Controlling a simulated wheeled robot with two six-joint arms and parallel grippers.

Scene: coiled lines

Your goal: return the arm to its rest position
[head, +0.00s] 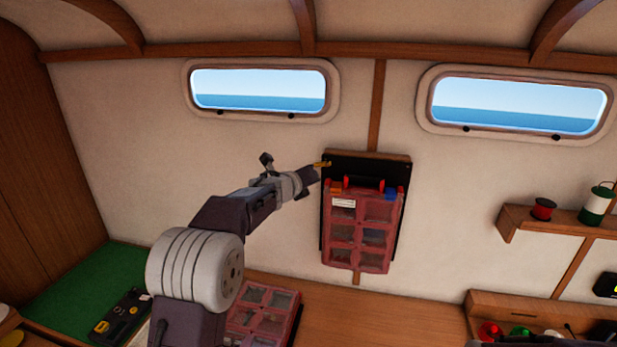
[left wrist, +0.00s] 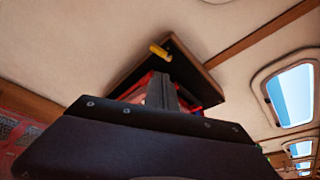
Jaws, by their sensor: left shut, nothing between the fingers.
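My left arm reaches up from the lower left in the head view. Its gripper (head: 316,171) is at the upper left corner of a black wall board (head: 375,166), in front of or beside it; I cannot tell if they touch. The fingers are shut and empty. A red compartment case (head: 358,229) hangs on the board. In the left wrist view the shut fingers (left wrist: 161,92) point up toward the board (left wrist: 182,62), with a yellow peg (left wrist: 158,51) close by. My right gripper is not in view.
A second red case (head: 262,310) lies on the wooden counter (head: 330,305). A black device (head: 120,316) sits on the green surface (head: 75,285) at left. A shelf (head: 512,223) at right holds a red spool (head: 543,208) and a green-and-white lantern (head: 596,205). The wall left of the arm is clear.

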